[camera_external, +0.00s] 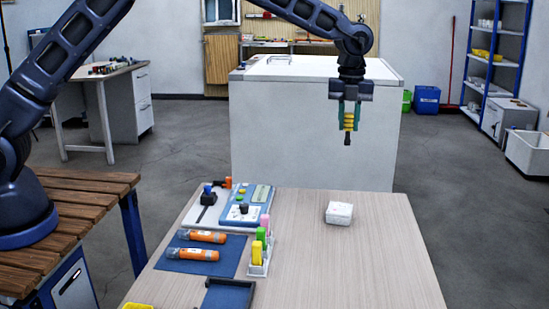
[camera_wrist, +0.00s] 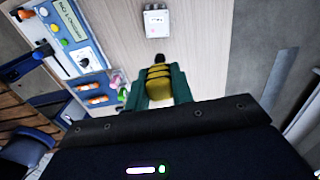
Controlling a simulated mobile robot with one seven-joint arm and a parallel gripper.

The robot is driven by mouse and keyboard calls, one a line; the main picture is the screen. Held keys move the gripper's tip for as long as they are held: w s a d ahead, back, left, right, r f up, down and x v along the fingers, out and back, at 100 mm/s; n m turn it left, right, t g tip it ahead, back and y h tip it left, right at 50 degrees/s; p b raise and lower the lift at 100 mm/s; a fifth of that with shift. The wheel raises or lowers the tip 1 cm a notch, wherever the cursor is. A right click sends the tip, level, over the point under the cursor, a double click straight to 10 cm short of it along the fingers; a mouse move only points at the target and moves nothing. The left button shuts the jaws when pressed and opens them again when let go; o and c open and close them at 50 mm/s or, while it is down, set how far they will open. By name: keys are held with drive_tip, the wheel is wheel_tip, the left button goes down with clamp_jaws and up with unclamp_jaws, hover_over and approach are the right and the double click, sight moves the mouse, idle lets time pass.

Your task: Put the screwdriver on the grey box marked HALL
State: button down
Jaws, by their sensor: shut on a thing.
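My gripper (camera_external: 349,114) is shut on the screwdriver (camera_external: 349,124), which has a yellow handle with black bands. It hangs upright in the air, above and behind the table's back right part. In the wrist view the screwdriver (camera_wrist: 158,80) sits between the green fingers of my gripper (camera_wrist: 159,88). The light grey box (camera_external: 339,213) stands on the table, right of the middle, with nothing on top. The box also shows in the wrist view (camera_wrist: 155,23), beyond the screwdriver. Its marking is too small to read.
The wooden table (camera_external: 355,265) is clear around the box. A white cabinet (camera_external: 300,140) stands behind.

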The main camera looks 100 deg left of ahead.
drive_tip(key=a, duration=0.2)
hover_over(340, 206)
wheel_tip(340, 206, down, 20)
drive_tip(key=shift+d+r, duration=0.15)
drive_tip(key=shift+r, duration=0.1)
drive_tip(key=shift+f, duration=0.1)
idle(0.4)
drive_tip(key=c, duration=1.2)
unclamp_jaws()
wheel_tip(340, 206, up, 12)
drive_tip(key=shift+r, duration=0.2)
